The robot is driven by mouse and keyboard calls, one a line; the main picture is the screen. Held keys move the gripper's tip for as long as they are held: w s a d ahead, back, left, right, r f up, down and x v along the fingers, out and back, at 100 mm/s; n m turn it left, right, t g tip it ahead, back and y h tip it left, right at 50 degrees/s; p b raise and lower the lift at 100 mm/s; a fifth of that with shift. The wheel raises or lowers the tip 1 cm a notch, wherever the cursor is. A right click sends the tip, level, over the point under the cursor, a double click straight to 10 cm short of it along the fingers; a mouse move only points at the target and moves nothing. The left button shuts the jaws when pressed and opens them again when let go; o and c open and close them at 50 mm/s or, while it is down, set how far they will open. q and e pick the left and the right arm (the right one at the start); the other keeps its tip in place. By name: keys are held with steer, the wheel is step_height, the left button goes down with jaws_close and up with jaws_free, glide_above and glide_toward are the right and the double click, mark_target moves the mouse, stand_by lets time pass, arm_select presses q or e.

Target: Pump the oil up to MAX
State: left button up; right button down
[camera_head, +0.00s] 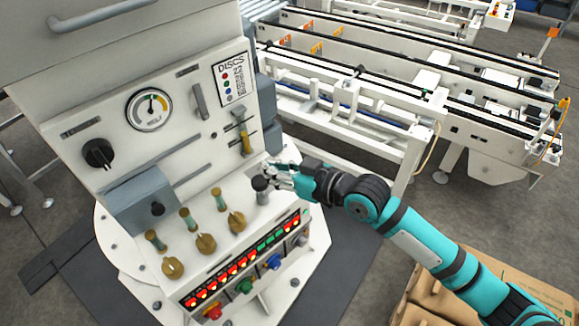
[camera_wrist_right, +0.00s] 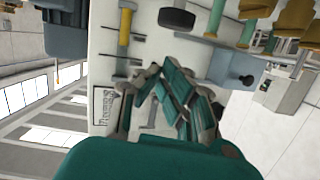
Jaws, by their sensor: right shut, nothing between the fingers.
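A narrow sight tube (camera_head: 246,143) with yellow oil stands on the panel's right side, beside black mark lines. The oil fills its lower part; the mark lettering is too small to read. The tube also shows at the top of the right wrist view (camera_wrist_right: 124,27). A black pump knob (camera_head: 261,184) sits on a short grey post on the sloped console; it seems to show in the wrist view (camera_wrist_right: 177,18). My right gripper (camera_head: 275,177) is shut and empty, close to the knob's right side; contact is unclear. My left gripper is out of view.
Several brass knobs (camera_head: 236,221) stand left of the pump knob. A row of lit buttons (camera_head: 245,259) runs along the console front. A round gauge (camera_head: 148,109) and black rotary switch (camera_head: 99,153) are on the panel. A conveyor (camera_head: 400,110) stands behind, cardboard box (camera_head: 430,300) below my arm.

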steer(key=b+v, duration=0.2)
steer(key=v, duration=0.7)
steer(key=shift+d+b, duration=0.3)
steer(key=shift+w, duration=0.1)
